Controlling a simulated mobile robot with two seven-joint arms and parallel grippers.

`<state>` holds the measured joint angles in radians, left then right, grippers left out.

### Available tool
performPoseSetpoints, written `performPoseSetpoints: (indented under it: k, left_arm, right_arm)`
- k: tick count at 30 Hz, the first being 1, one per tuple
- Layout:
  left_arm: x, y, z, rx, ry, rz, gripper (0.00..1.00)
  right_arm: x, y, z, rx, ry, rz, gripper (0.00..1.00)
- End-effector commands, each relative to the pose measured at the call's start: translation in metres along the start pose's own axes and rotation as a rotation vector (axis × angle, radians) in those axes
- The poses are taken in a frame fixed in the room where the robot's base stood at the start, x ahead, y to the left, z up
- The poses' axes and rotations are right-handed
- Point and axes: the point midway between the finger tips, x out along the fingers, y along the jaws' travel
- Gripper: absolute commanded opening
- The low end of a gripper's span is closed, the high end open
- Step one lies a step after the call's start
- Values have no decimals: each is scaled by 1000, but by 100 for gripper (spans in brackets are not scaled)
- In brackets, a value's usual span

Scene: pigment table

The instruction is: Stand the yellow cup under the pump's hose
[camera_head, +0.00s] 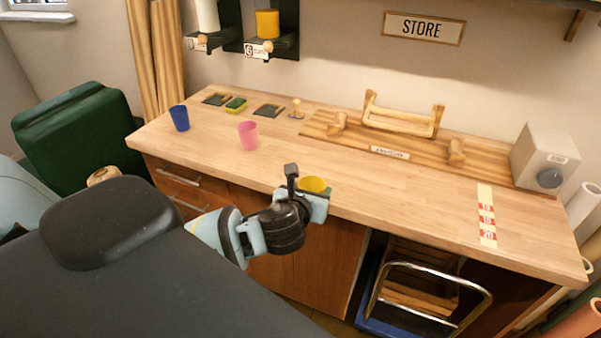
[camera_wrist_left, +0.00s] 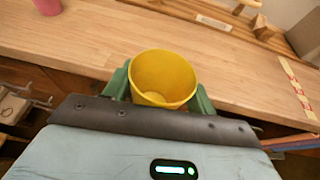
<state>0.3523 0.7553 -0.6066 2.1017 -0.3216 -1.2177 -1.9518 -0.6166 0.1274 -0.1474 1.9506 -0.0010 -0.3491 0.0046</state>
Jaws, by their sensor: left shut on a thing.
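The yellow cup (camera_head: 314,184) is in my left gripper (camera_head: 306,193), at the front edge of the wooden worktop. In the left wrist view the cup (camera_wrist_left: 163,75) sits between the two green fingers of the left gripper (camera_wrist_left: 162,92), one on each side. Its mouth faces the camera and it looks empty. The fingers are shut on it. In the head view the gripper hides most of the cup. I cannot make out a pump or its hose in either view. My right gripper is not in view.
A pink cup (camera_head: 248,135) and a blue cup (camera_head: 179,118) stand on the worktop (camera_head: 380,195) at left. A wooden rack (camera_head: 402,118), a grey box (camera_head: 545,157) and a numbered strip (camera_head: 486,215) are at right. The middle is clear.

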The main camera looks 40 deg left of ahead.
Motion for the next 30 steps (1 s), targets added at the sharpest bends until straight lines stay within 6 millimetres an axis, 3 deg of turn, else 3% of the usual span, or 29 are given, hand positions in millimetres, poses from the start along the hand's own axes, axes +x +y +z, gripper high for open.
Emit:
performPoseSetpoints:
  k: [1, 6, 13, 19, 30]
  left_arm:
    - [-12, -12, -17, 9, 15, -42, 31]
    - [-58, -43, -52, 52, 18, -168, 31]
    - [-105, -60, -72, 84, -6, -257, 31]
    - [-120, -62, -75, 95, -20, -276, 31]
    - [-121, -62, -75, 97, -21, -277, 31]
  right_arm:
    - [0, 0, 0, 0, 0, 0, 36]
    - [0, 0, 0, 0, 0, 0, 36]
    - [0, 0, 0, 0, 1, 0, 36]
    - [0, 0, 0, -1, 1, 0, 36]
    - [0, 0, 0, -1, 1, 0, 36]
